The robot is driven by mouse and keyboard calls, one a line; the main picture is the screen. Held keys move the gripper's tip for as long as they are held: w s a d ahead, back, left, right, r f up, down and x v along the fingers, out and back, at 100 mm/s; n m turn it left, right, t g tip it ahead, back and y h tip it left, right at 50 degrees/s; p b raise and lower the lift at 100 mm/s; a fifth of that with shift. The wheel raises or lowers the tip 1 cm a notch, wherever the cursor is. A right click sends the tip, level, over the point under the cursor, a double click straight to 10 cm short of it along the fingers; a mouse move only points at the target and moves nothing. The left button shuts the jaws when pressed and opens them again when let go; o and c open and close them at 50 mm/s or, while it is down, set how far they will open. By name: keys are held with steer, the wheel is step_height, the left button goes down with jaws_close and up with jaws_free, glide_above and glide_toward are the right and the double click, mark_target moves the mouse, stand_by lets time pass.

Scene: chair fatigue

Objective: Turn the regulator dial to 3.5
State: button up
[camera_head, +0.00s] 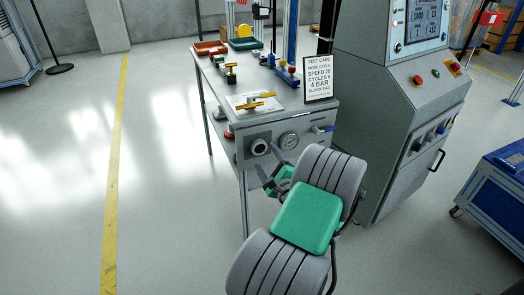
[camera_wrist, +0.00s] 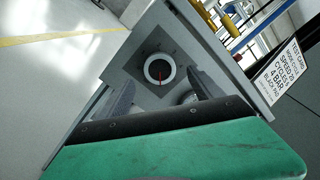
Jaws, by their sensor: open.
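The regulator dial (camera_head: 259,147) is a round knob on the front panel at the near end of the bench. My gripper (camera_head: 265,176) is open and empty, in front of and below the dial in the head view. In the wrist view its two grey fingers stand apart on the left and right, with the dial between and beyond them. I cannot see any contact with the dial.
A test card (camera_head: 319,78) stands on the bench top (camera_head: 222,83), among small fixtures. A grey control cabinet (camera_head: 375,100) stands to the right.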

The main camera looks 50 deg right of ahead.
mark_target(260, 149)
steer(key=x, duration=0.4)
steer(key=shift+w+d, duration=0.15)
steer(key=shift+w, duration=0.15)
steer(key=shift+c, duration=0.4)
steer(key=c, duration=1.3)
